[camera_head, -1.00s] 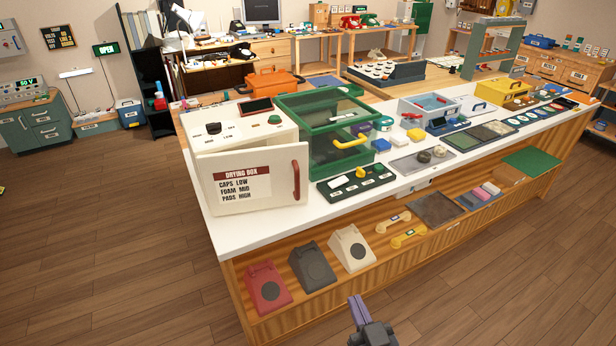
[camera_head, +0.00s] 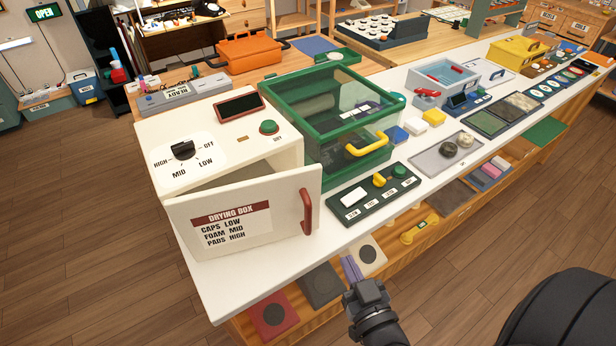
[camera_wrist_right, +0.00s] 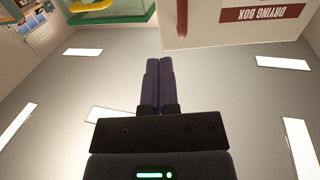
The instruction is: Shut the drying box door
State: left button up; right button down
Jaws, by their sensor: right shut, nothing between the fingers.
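The drying box (camera_head: 232,150) is a white cabinet at the left end of the white counter. Its door (camera_head: 245,222) stands partly open, swung out toward the front, with a red vertical handle (camera_head: 306,212) on its right edge. The door's red label also shows upside down in the right wrist view (camera_wrist_right: 262,14). My right gripper (camera_head: 349,266) is shut and empty, in front of the counter edge, below and to the right of the handle and apart from it. Its purple fingers are together in the right wrist view (camera_wrist_right: 159,82). My left gripper is not in view.
A green-framed clear case (camera_head: 335,125) with a yellow handle stands right of the drying box. A dark switch panel (camera_head: 375,198) lies on the counter near the door's free edge. The floor in front is clear.

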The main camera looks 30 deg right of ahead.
jog(key=b, duration=0.2)
send_near(318, 199)
jog(key=w, duration=0.4)
jog(key=w+d, duration=0.1)
jog(key=w, duration=0.1)
jog(key=shift+w+d, duration=0.1)
jog(key=shift+w, duration=0.25)
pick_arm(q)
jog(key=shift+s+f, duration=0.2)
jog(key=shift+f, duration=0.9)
pick_arm(e)
jog(key=shift+w, duration=0.3)
